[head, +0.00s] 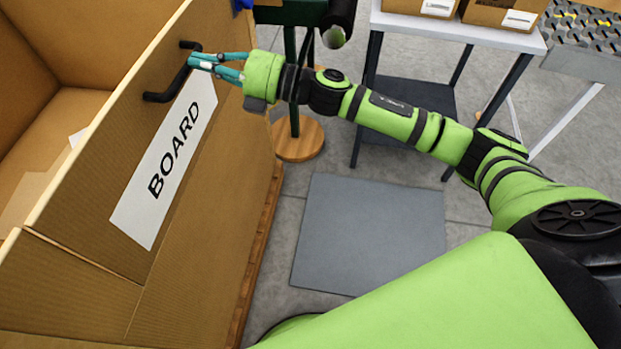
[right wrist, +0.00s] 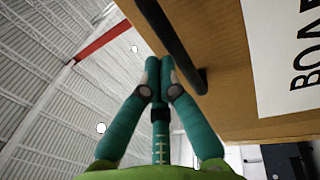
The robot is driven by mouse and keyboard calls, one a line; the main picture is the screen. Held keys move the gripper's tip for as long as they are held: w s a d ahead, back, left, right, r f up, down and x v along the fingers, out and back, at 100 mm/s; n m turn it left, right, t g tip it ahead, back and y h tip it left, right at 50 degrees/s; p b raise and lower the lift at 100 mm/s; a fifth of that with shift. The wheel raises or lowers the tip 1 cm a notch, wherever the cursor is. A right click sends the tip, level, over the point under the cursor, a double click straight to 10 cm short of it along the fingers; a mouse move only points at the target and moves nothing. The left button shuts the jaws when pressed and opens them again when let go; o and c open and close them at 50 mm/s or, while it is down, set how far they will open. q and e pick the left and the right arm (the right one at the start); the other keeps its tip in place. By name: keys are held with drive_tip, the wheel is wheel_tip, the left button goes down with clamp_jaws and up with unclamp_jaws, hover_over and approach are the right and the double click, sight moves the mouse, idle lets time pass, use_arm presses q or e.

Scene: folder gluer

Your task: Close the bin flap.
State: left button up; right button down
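The bin (head: 60,320) is a large brown cardboard-like box at the left of the head view, with its inside partly visible. Its flap (head: 105,240) is the brown front panel with a white BOARD label (head: 165,165) and a black bar handle (head: 158,97). The flap stands near upright; I cannot tell its exact angle. My right gripper (head: 193,61) is at the upper part of the handle, its teal fingers together. In the right wrist view, the fingertips (right wrist: 160,62) are close beside the handle (right wrist: 176,42), with nothing seen between them; contact is unclear. My left gripper is out of view.
A grey mat (head: 365,235) lies on the floor right of the bin. A white-topped table (head: 460,30) with boxes (head: 500,12) stands at the back, and a roller conveyor (head: 585,30) at the far right. A round wooden base (head: 300,140) stands near the bin's far corner.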

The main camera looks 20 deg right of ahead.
drive_tip(key=shift+w+a+r, duration=0.4)
drive_tip(key=shift+a+r, duration=0.05)
drive_tip(key=shift+a, duration=0.25)
